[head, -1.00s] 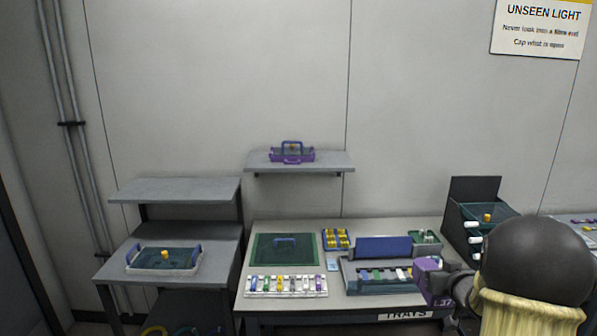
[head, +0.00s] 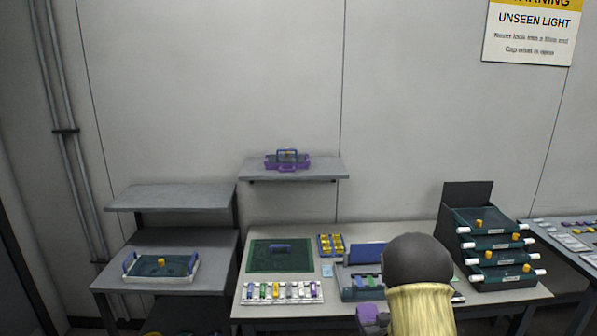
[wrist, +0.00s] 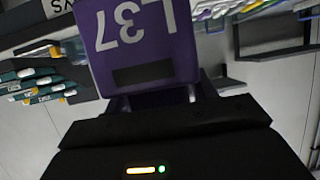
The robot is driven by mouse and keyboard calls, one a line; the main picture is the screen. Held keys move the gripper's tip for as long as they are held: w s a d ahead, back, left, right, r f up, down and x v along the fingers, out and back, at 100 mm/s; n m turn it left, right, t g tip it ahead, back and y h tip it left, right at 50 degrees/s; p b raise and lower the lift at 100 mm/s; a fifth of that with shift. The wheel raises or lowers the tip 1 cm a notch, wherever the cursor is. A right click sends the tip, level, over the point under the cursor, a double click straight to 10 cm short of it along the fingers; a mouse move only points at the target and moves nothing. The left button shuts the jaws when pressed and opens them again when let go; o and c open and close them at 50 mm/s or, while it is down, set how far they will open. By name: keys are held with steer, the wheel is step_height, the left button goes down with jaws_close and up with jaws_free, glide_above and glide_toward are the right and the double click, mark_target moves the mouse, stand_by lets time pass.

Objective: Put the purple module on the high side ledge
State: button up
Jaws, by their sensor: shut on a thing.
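The purple module (wrist: 135,45), marked L37, is held in my gripper (wrist: 160,98) and fills the top middle of the wrist view, its label upside down. In the head view a small part of the purple module (head: 369,309) shows at the table's front edge, left of my arm; the rest and the jaws are mostly hidden. A raised grey ledge (head: 172,197) stands at the left, above the side table; its top is bare. A separate wall shelf (head: 325,170) carries a purple tray (head: 287,162). The module is apart from both, lower and to the right.
The side table (head: 215,258) holds a white-rimmed tray (head: 160,266). The main table carries a green mat (head: 270,257), a rack of coloured modules (head: 283,293) and a yellow-celled box (head: 331,245). Stacked dark green trays (head: 492,250) stand at right.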

steer(key=s+a+f+h+p, duration=0.1)
steer(key=s+a+f+p, duration=0.1)
steer(key=s+a+f, duration=0.3)
steer(key=s+f, duration=0.3)
steer(key=shift+s+f+m+p, duration=0.2)
steer(key=shift+m+p, duration=0.1)
steer(key=shift+m, duration=0.1)
steer(key=s+f, duration=0.4)
steer(key=f, duration=0.1)
steer(key=shift+a+f, duration=0.2)
stand_by(0.3)
